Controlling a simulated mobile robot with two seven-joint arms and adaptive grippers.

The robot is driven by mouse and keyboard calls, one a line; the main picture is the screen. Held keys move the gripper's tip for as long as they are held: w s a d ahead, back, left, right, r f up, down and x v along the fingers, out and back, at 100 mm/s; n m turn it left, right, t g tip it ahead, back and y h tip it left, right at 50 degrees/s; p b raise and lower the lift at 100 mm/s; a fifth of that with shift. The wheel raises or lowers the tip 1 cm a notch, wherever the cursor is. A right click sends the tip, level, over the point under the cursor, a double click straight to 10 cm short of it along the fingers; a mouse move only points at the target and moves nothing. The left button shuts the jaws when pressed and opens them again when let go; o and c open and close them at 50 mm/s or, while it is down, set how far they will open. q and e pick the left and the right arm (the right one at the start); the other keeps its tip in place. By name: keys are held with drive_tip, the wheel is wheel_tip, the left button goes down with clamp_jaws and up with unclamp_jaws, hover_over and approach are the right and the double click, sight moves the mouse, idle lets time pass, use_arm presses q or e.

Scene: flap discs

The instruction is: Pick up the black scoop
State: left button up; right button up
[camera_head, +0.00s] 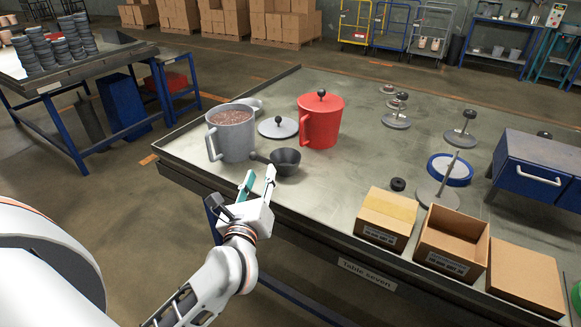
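The black scoop (286,161) lies on the grey table near its front left edge, with its round bowl to the right and its short handle (259,157) pointing left toward the grey jug. My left gripper (258,179) is open at the table's front edge, just in front of the scoop. Its two fingers point toward the scoop, and nothing shows between them. The fingertips look close to the scoop, but I cannot tell whether they touch it. My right gripper is not in view.
A grey jug (234,138) filled with brownish grains stands behind the scoop. A red lidded jug (321,121) and a loose grey lid (278,128) are nearby. Cardboard boxes (387,219), metal spindles (397,121) and a blue drawer unit (539,168) occupy the right. The table centre is clear.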

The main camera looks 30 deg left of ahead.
sight(261, 161)
use_arm(q)
drive_tip(key=x, duration=0.3)
drive_tip(key=a+p+x, duration=0.1)
drive_tip(key=x, duration=0.2)
drive_tip(key=shift+w, duration=0.15)
drive_tip(key=shift+w+a+f, duration=0.1)
drive_tip(key=shift+w+a, duration=0.15)
drive_tip(key=shift+w, duration=0.3)
clamp_jaws()
